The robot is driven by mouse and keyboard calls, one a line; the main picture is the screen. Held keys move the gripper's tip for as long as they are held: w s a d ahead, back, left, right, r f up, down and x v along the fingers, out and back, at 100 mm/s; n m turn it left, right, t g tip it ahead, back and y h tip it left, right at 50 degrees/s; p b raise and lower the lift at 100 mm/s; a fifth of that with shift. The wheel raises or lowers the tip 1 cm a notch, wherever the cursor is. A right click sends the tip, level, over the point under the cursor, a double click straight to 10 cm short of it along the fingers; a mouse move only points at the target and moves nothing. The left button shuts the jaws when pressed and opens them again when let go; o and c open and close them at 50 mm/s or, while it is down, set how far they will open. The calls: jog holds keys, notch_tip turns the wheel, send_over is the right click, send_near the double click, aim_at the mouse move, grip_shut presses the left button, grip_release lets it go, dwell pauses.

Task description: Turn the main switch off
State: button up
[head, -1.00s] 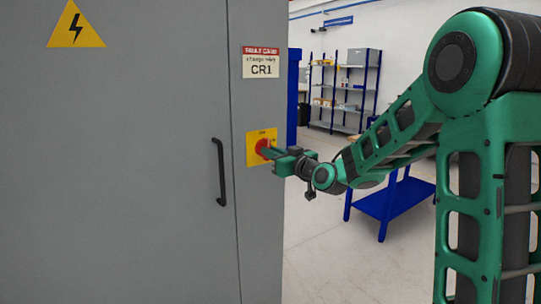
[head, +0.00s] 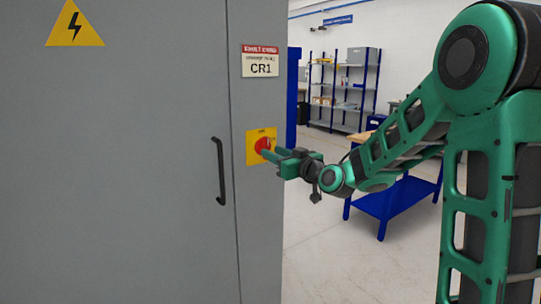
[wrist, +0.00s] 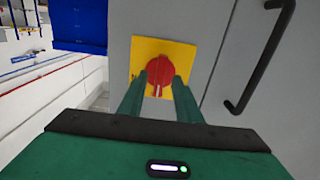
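The main switch is a red round knob (wrist: 160,72) on a yellow square plate (wrist: 183,56), fixed to the grey cabinet. In the head view the red knob (head: 262,145) shows on its yellow plate (head: 253,133) right of the door handle. My gripper (head: 268,153) points at the knob from the right. In the wrist view my gripper's (wrist: 163,84) two green fingers stand apart, with red knob and a pale mark showing between them. The fingertips overlap the knob's lower part; whether they touch it I cannot tell.
A black door handle (head: 219,172) stands left of the switch and also shows in the wrist view (wrist: 262,55). A CR1 label (head: 261,62) is above. A blue table (head: 392,205) and shelves (head: 343,90) stand behind, right of the cabinet.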

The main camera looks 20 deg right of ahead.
jog(key=v, duration=0.8)
jog(key=shift+s, duration=0.2)
jog(key=s+d+f+m+g+h, duration=0.1)
jog(key=s+d+f+g+h, duration=0.1)
jog(key=s+d+f+g, duration=0.35)
jog(key=s+d+f+m+g+h, duration=0.1)
jog(key=s+d+f+g+h, duration=0.15)
jog(key=s+f, duration=0.55)
jog(key=s+d+f+m+g, duration=0.1)
jog(key=s+d+m+g, duration=0.1)
jog(key=s, duration=0.6)
jog(key=s+d+f+m+g, duration=0.1)
jog(key=s+d+m+g, duration=0.1)
jog(key=s, duration=0.7)
jog(key=s+d+f+m+g, duration=0.1)
jog(key=s+m+g, duration=0.3)
jog(key=s, duration=0.5)
jog(key=shift+d+f+g+h, duration=0.35)
jog(key=shift+d+g+h, duration=0.15)
jog(key=shift+g, duration=0.2)
